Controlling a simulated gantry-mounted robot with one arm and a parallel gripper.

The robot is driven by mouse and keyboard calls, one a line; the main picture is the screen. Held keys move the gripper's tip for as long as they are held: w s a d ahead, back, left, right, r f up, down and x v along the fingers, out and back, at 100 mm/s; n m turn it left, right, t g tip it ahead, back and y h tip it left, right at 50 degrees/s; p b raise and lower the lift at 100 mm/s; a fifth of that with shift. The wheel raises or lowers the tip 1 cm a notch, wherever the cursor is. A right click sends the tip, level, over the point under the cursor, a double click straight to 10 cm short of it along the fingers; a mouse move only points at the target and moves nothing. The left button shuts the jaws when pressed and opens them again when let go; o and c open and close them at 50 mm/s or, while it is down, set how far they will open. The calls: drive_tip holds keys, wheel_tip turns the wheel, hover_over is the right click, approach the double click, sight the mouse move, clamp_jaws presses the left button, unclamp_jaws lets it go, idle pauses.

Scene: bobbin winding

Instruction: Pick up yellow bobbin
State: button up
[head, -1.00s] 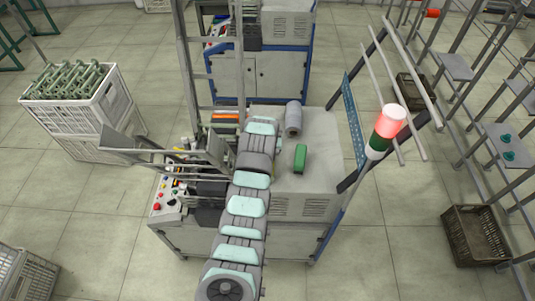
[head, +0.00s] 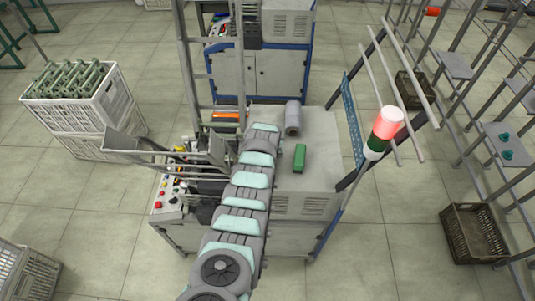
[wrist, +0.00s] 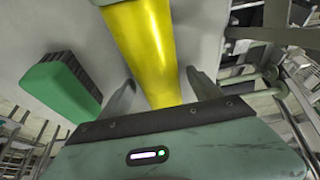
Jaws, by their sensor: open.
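In the wrist view, a bright yellow bobbin (wrist: 143,45) lies lengthwise from the top edge down toward my gripper (wrist: 161,88). My two grey fingers are apart, one on each side of the bobbin's near end in the picture. I cannot tell whether either finger touches it. In the head view my arm covers the gripper, and the yellow bobbin cannot be made out there.
A green brush-like block (wrist: 58,88) with a dark side lies left of the bobbin; it also shows on the machine top (head: 299,158). A grey cylinder (head: 292,118) stands behind it. A metal frame and red-green signal lamp (head: 387,125) rise at the right.

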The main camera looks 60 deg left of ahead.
clamp_jaws()
idle(0.8)
